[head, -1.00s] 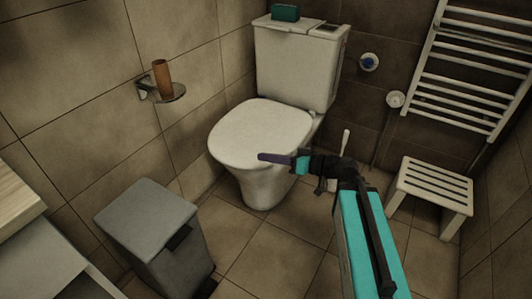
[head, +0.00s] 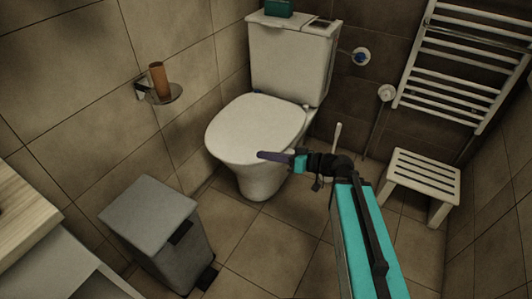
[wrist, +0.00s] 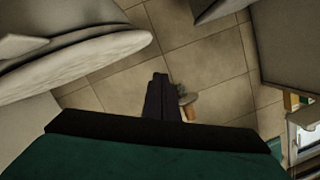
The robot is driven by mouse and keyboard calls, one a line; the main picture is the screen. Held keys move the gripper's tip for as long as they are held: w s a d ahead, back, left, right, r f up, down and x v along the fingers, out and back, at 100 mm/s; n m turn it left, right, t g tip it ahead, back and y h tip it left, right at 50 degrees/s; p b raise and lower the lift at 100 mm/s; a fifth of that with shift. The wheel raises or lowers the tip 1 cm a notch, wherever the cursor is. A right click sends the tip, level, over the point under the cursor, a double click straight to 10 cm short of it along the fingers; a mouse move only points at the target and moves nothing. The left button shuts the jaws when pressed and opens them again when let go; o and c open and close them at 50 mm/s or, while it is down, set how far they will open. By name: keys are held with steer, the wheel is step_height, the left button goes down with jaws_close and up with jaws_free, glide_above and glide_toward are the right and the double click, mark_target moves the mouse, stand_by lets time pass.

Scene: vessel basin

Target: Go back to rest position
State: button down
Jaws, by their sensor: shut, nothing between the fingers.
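My gripper (head: 272,156) is in front of the toilet bowl in the head view, at the end of my teal and black arm. Its fingers point left. In the wrist view the dark fingers (wrist: 160,82) lie together with nothing between them, above the tiled floor. The toilet (head: 256,125) has its white lid down. The gripper overlaps the lower front of the toilet in the picture, and I see no contact.
A grey pedal bin (head: 150,215) stands at the lower left. A white slatted stool (head: 425,172) is at the right, below a towel radiator (head: 465,55). A wall holder (head: 160,95) carries a brown cup (head: 158,76). Open floor (head: 270,245) lies between bin and arm.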

steer(key=shift+r, duration=0.1)
stand_by(0.5)
steer(key=s+d+f+m+g+h+p, duration=0.15)
steer(key=s+f+g+h+p, duration=0.35)
steer(key=s+p, duration=0.7)
steer(key=s+d+f+m+g+h+p, duration=0.1)
steer(key=s+d+f+g+h+p, duration=0.15)
steer(key=s+f+p, duration=0.65)
steer(key=s+d+f+m+g+h+p, duration=0.1)
steer(key=s+d+m+g+h+p, duration=0.2)
steer(key=s+d, duration=1)
steer(key=d+m+h+p, duration=0.2)
steer(key=h, duration=0.2)
steer(key=shift+d+f+p, duration=0.35)
steer(key=shift+p, duration=0.05)
steer(key=shift+s+m, duration=0.1)
steer(key=shift+m, duration=0.15)
